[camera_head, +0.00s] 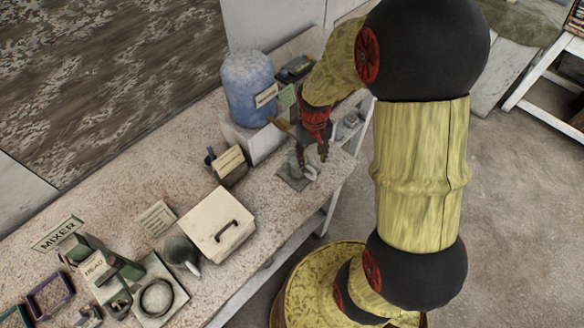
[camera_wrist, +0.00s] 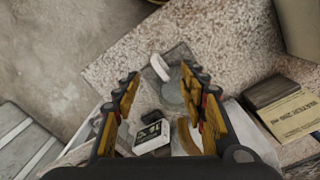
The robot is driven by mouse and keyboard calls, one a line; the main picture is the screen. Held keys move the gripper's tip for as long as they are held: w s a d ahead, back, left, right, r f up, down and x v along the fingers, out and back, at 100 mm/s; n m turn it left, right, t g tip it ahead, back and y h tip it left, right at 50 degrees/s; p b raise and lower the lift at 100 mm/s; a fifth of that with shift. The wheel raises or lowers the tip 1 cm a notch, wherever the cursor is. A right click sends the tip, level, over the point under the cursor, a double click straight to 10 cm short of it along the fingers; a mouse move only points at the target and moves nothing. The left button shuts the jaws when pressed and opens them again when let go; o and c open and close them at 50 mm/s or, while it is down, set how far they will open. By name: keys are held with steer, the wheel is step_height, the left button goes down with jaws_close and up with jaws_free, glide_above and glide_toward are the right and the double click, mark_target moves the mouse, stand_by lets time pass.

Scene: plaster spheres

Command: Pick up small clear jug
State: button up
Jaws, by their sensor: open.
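The small clear jug (camera_wrist: 174,94) shows in the wrist view as a see-through round body with a white handle (camera_wrist: 160,67). It stands on a dark square mat near the table's corner. In the head view the jug (camera_head: 309,172) is small and partly behind my gripper. My gripper (camera_wrist: 160,76) is open, its two yellow-padded fingers spread. The jug lies between and beyond the fingertips in the wrist view, with the right finger overlapping its right side. In the head view my gripper (camera_head: 302,148) is just above the jug. I cannot tell whether they touch.
A blue water bottle (camera_head: 249,88) stands on a white block behind the gripper. A dark holder with a sign card (camera_head: 229,161) is to the left, also in the wrist view (camera_wrist: 294,115). A white lidded box (camera_head: 216,224) stands nearer. The table edge is close on the right.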

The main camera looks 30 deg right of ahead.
steer(key=f, duration=0.4)
steer(key=f+b, duration=0.1)
steer(key=f, duration=0.3)
steer(key=f+b, duration=0.1)
steer(key=f, duration=0.3)
steer(key=shift+s+d, duration=0.25)
steer(key=shift+s, duration=0.05)
steer(key=shift+r, duration=0.1)
steer(key=shift+c, duration=1)
jaws_close()
